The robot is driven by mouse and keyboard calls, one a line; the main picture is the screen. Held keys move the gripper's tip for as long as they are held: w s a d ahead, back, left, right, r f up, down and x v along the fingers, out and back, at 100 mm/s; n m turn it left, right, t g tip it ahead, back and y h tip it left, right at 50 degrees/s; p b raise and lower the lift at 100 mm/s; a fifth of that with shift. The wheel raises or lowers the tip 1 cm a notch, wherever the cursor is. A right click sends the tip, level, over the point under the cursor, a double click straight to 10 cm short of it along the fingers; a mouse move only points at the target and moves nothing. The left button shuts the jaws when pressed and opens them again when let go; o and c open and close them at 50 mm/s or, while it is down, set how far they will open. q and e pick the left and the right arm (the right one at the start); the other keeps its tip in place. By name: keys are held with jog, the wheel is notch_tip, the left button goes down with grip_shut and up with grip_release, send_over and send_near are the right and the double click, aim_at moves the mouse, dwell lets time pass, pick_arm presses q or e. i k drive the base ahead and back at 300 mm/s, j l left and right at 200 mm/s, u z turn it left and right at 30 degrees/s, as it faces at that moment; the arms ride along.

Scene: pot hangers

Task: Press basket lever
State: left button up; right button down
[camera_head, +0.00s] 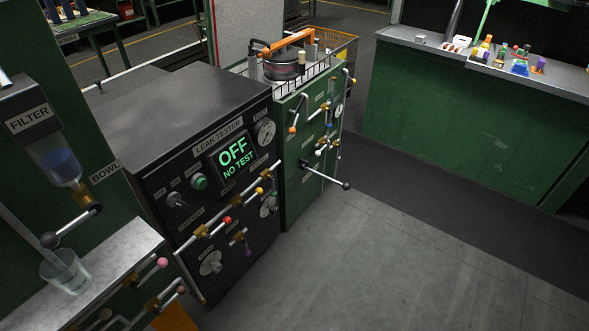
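A green cabinet (296,187) stands in the middle, right of the black leak tester. A wire basket rim (315,72) shows on its top, around a dark pot (281,68) with an orange bar (285,42) across it. A long metal lever with a black ball end (326,177) sticks out from the cabinet's front toward the lower right. No label that I can read marks any of these as the basket lever. Neither of my grippers is in view.
The leak tester (170,128) has a screen (234,157) reading "OFF NO TEST". A filter unit (52,150) and a glass (66,272) on a grey ledge are at left. A green bench (450,110) with small coloured parts is at right. Open floor (370,265) lies in front.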

aim_at(345, 186)
jog(key=i+l+u, duration=0.2)
jog(key=l, duration=0.15)
jog(key=i+l+u, duration=0.15)
jog(key=l, duration=0.2)
jog(key=l+u, duration=0.2)
jog(key=l, duration=0.15)
jog(key=i+l+u, duration=0.15)
jog(key=l, duration=0.25)
jog(key=i+l+u, duration=0.2)
jog(key=l, duration=0.2)
jog(key=k, duration=0.1)
